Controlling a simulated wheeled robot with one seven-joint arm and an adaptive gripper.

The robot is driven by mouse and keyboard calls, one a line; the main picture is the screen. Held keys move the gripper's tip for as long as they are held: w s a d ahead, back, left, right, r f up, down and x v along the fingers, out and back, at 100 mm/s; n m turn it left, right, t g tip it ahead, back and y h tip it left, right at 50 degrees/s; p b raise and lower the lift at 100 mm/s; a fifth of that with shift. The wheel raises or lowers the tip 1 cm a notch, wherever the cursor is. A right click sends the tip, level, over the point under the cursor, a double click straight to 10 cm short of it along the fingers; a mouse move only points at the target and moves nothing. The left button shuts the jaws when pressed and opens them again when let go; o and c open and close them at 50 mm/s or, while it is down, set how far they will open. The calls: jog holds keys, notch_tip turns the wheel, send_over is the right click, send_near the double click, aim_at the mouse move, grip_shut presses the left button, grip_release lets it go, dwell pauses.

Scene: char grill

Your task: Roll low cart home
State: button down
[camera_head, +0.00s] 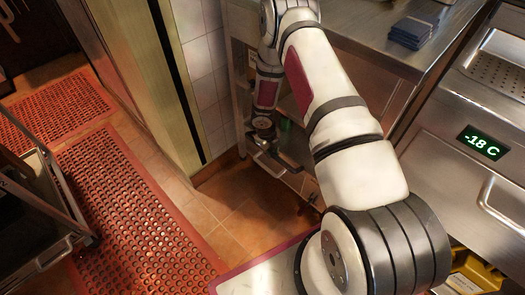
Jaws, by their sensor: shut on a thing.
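A low grey metal unit (292,178), which looks like the low cart, stands under the steel counter, right of the tiled wall. My arm hides much of it. My gripper (270,150) reaches down to its front and is shut on what looks like its bar handle. The fingertips are small and dark, so the exact grip is hard to see.
Another dark, metal-framed cart (48,205) stands at the left edge on red perforated mats (135,220). Bare tile floor (235,215) lies before the gripper. A steel counter (375,45) carries dark blue folded cloths (410,32).

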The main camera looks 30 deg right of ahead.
jog(key=shift+w+d, duration=0.1)
jog(key=shift+d, duration=0.15)
jog(key=c, duration=1.5)
grip_release()
jog(key=r, duration=0.4)
jog(key=a+r, duration=0.1)
jog(key=r, duration=0.3)
jog(key=a+r, duration=0.1)
jog(key=r, duration=0.2)
jog(key=shift+s+a+r, duration=0.15)
jog(key=shift+s+r, duration=0.2)
jog(key=shift+r, duration=0.05)
